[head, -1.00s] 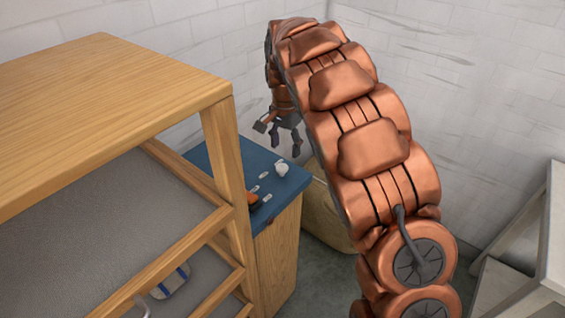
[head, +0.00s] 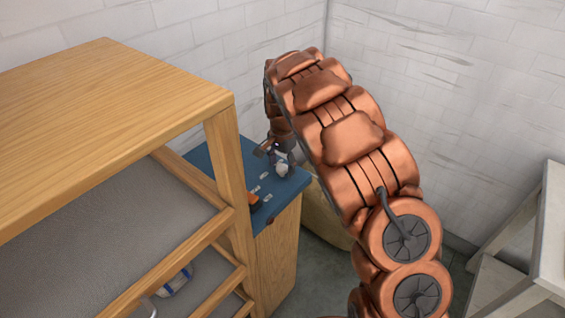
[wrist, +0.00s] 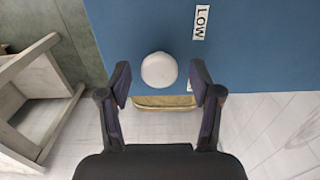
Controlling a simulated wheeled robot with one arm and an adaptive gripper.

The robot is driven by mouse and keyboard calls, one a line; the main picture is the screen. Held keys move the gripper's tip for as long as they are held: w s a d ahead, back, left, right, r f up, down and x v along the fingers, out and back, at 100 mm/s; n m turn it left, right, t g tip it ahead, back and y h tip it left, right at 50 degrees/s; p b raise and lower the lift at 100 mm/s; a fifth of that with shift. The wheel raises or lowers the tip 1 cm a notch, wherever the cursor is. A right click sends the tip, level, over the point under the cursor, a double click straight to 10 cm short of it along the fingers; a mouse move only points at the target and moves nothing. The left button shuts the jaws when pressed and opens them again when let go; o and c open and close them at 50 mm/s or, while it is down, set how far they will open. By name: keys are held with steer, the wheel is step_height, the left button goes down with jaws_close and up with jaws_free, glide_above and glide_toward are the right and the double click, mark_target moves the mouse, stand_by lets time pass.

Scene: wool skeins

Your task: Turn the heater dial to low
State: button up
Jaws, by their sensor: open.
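The heater dial (wrist: 159,70) is a round white knob on a blue top (wrist: 240,50). In the wrist view it lies between and slightly beyond the tips of my gripper (wrist: 160,85), which is open and empty. A white label reading LOW (wrist: 201,22) is up and right of the dial. Another label is mostly hidden by the right finger. Whether the fingers touch the dial cannot be told.
A wooden rack (head: 225,150) with grey shelves stands at the left, close to the blue-topped cabinet (head: 277,260). An orange object (head: 254,203) lies on the blue top. A pale table (head: 545,230) is at the right. White brick walls stand behind.

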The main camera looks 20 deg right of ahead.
steer(key=c, duration=1.1)
steer(key=shift+c, duration=0.2)
steer(key=shift+f+b, duration=0.15)
steer(key=shift+b, duration=0.25)
steer(key=shift+f+n+b, duration=0.1)
steer(key=shift+n+b, duration=0.6)
steer(key=shift+b, duration=0.05)
steer(key=n+b, duration=0.2)
steer(key=b, duration=0.1)
steer(key=shift+f, duration=0.15)
steer(key=n+b, duration=0.4)
steer(key=n, duration=0.1)
steer(key=n+b, duration=0.2)
steer(key=n, duration=0.2)
steer(key=shift+r+b, duration=0.25)
steer(key=shift+b, duration=0.15)
steer(key=n+b, duration=0.1)
steer(key=n, duration=0.4)
steer(key=shift+r+b, duration=0.1)
steer(key=shift+b, duration=0.25)
steer(key=shift+n, duration=0.4)
